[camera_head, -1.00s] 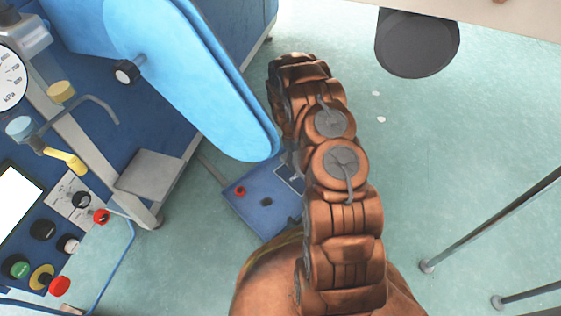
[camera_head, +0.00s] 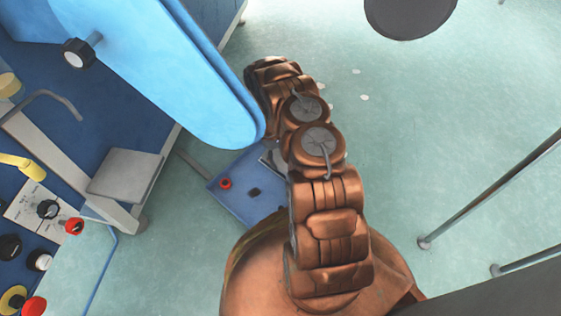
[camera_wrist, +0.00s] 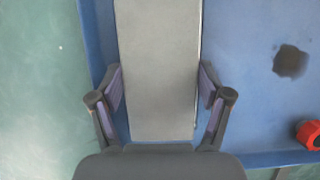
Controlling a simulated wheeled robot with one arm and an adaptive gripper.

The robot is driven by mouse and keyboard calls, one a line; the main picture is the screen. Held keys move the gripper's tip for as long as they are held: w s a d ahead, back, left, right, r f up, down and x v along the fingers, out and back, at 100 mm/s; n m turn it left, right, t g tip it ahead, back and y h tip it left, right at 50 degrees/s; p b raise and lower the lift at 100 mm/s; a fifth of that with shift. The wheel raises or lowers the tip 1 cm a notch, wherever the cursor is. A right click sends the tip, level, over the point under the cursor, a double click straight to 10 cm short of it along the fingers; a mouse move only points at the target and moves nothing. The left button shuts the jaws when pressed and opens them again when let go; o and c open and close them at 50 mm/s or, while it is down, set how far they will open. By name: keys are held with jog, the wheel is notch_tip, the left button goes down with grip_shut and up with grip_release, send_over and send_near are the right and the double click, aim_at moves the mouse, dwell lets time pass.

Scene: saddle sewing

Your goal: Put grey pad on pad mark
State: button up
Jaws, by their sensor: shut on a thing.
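The grey pad (camera_wrist: 158,70) is a long flat grey piece in the wrist view, running from the top edge down to my gripper (camera_wrist: 160,88). The two dark fingers with purple inner faces are shut on its long sides. Behind the pad is the blue plate (camera_wrist: 255,105); whether the pad touches it, I cannot tell. In the head view my arm hides most of the pad and the gripper. The blue plate (camera_head: 232,198) shows there low on the floor, left of my arm. The pad mark cannot be seen now.
A red knob (camera_head: 225,183) and a dark spot (camera_head: 254,192) are on the plate. A large light-blue panel (camera_head: 165,65) hangs close left of my arm. The blue machine's knobs (camera_head: 47,209) are at left. Open floor lies to the right, with metal legs (camera_head: 490,195).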

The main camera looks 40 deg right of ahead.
aim_at(275, 155)
jog(key=shift+f, duration=0.55)
jog(key=shift+r, duration=0.1)
jog(key=o, duration=1.2)
jog(key=shift+p+v, duration=1.65)
jog(key=shift+v, duration=2.1)
jog(key=shift+r, duration=0.1)
